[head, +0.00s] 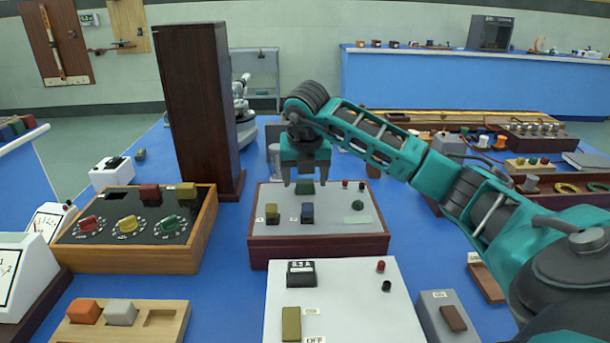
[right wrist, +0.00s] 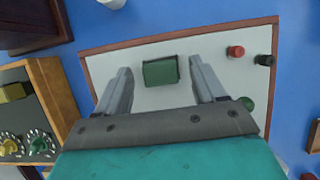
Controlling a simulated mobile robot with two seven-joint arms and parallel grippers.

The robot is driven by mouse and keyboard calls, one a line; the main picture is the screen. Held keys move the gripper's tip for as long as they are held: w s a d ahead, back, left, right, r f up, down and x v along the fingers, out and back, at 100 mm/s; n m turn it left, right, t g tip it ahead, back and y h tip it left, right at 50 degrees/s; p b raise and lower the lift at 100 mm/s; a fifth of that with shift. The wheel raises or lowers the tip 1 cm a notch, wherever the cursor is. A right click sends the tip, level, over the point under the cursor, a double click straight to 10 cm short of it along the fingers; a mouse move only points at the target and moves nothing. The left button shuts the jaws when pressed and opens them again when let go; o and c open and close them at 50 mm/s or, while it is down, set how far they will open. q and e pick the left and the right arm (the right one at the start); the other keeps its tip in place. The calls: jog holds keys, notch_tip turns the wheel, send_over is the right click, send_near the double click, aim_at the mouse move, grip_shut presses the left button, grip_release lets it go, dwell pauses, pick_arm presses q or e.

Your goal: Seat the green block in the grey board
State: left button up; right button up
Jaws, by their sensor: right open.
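The grey board (head: 335,199) has a pale grey top and a dark red-brown wooden edge, and stands mid-bench in the head view. It also shows in the right wrist view (right wrist: 205,48). The green block (head: 304,188) is at the board's far side, behind the yellow and blue blocks. In the right wrist view the green block (right wrist: 160,72) looks slightly turned against the board's edge; I cannot tell how deep it sits. My right gripper (head: 306,184) is open above it, fingers on either side, with gaps to both. My left gripper is out of view.
A tall dark wooden cabinet (head: 200,110) stands behind left. A black-topped knob box (head: 130,225) is left; a white switch panel (head: 345,300) is in front.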

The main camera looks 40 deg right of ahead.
jog(key=p+v, duration=0.2)
jog(key=v, duration=1.1)
jog(key=shift+w, duration=0.1)
dwell(0.3)
